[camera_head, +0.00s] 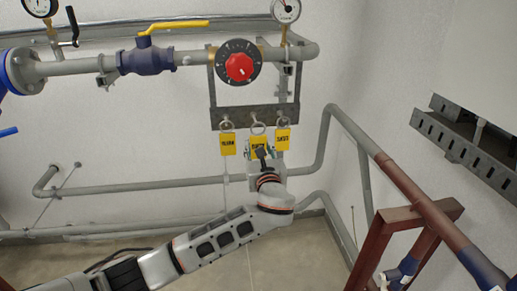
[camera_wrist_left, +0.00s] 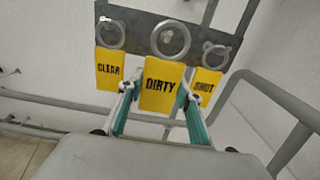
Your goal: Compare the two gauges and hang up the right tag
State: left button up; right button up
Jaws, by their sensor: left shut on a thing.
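Three yellow tags hang in a row at a grey metal bracket (camera_head: 290,113). In the left wrist view they read CLEAR (camera_wrist_left: 110,70), DIRTY (camera_wrist_left: 162,85) and SHUT (camera_wrist_left: 205,84). Each has a ring at its top. My left gripper (camera_head: 262,153) reaches up from below to the middle tag. Its green-sided fingers (camera_wrist_left: 160,112) flank the DIRTY tag and are shut on it. That tag's ring lies against the bracket; I cannot tell whether it is on its hook. Two round gauges, a left one (camera_head: 40,6) and a right one (camera_head: 286,10), are cut off at the top; their readings are too small to tell.
A black dial with a red knob (camera_head: 239,66) sits above the bracket. A blue valve with a yellow lever (camera_head: 178,26) is on the pipe to its left. Grey pipes (camera_head: 140,187) run behind my arm. A brown frame (camera_head: 385,235) stands at the right.

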aim_at(256, 140)
pick_arm(q)
jog(key=shift+b+x, duration=0.35)
jog(key=shift+x, duration=0.8)
jog(key=shift+w+a, duration=0.1)
jog(key=shift+w, duration=0.35)
jog(key=shift+w+b, duration=0.3)
jog(key=shift+w+a, duration=0.1)
jog(key=shift+w, duration=0.05)
jog(key=shift+w+a+b, duration=0.15)
jog(key=shift+w+b, duration=0.15)
jog(key=shift+w, duration=0.35)
